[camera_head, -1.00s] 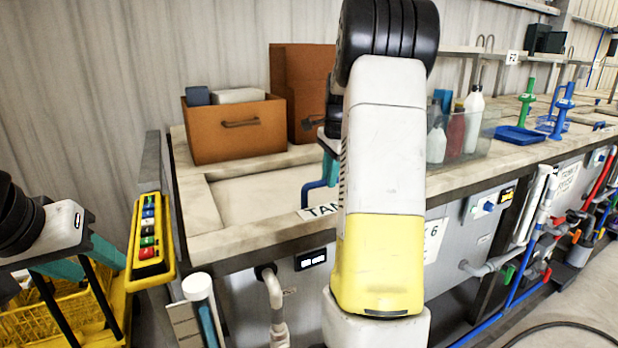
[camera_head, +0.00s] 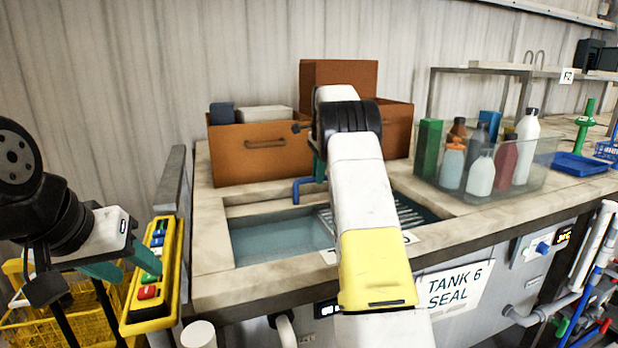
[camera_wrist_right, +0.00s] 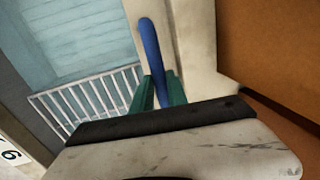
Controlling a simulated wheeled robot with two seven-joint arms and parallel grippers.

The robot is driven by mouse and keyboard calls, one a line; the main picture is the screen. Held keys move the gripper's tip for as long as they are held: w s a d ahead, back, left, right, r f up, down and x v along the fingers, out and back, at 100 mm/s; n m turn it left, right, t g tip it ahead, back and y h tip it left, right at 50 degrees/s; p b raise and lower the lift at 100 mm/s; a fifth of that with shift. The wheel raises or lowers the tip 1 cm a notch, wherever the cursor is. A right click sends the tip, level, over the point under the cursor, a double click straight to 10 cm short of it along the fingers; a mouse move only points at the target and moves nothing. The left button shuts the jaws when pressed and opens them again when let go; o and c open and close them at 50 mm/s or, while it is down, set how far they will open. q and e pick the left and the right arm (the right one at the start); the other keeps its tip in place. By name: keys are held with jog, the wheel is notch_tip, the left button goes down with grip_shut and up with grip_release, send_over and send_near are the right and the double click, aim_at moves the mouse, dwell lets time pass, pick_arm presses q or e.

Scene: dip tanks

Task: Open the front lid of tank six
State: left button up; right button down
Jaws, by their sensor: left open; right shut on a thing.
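Tank six (camera_head: 215,290) has its opening partly uncovered, with pale blue-green water (camera_head: 275,240) inside and a slatted metal rack (camera_head: 408,212) to the right. In the right wrist view the water (camera_wrist_right: 85,35) and rack (camera_wrist_right: 85,105) lie left of the gripper. My right gripper (camera_wrist_right: 160,92) is shut on a blue handle (camera_wrist_right: 150,45), which also shows in the head view (camera_head: 300,188) at the opening's rear edge. A pale surface lies under the handle; how much of it is lid I cannot tell. My right arm hides part of the opening. My left gripper (camera_head: 125,268) is open beside a yellow button box (camera_head: 168,262).
Brown drawer boxes (camera_head: 235,165) stand close behind the opening. A clear bin (camera_head: 520,180) with several bottles stands on the counter to the right. The "TANK 6 SEAL" sign (camera_head: 455,287) is on the front. A yellow basket (camera_head: 50,325) is at lower left.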

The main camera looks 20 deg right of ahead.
jog(key=shift+w+a, duration=0.1)
jog(key=shift+w, duration=0.6)
jog(key=c, duration=1.3)
grip_release()
jog(key=r, duration=0.3)
jog(key=s+r, duration=0.1)
jog(key=r, duration=0.3)
jog(key=shift+s+r, duration=0.1)
jog(key=shift+s, duration=0.1)
jog(key=shift+r, duration=0.25)
jog(key=shift+s, duration=0.1)
